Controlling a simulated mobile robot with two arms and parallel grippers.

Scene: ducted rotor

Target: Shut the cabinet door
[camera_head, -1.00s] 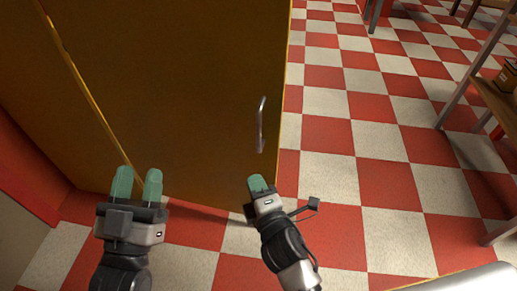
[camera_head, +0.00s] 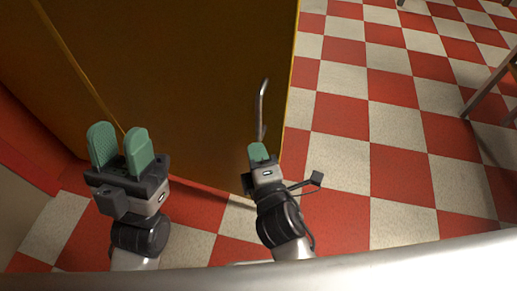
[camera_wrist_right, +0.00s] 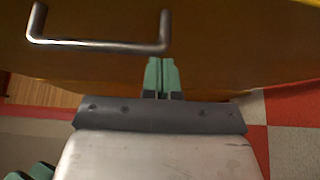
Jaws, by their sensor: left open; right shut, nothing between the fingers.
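The cabinet door (camera_head: 190,90) is a large brown-yellow panel with a bright yellow right edge. It fills the upper left of the head view, and I cannot tell how far it stands open. Its metal bar handle (camera_head: 262,105) is near that right edge and also shows in the right wrist view (camera_wrist_right: 95,45). My right gripper (camera_head: 258,150) is shut and empty, with its green fingertips close to the door just below the handle. In the wrist view its fingertips (camera_wrist_right: 162,72) are beside one handle end; contact with the door is unclear. My left gripper (camera_head: 120,145) is open and empty, left of the right one.
A yellow strip (camera_head: 75,65) runs down the left of the door, with darker yellow-brown surface beyond it. A red-and-white checkered floor (camera_head: 400,150) lies open to the right. A table or shelf leg (camera_head: 490,85) stands at the right edge.

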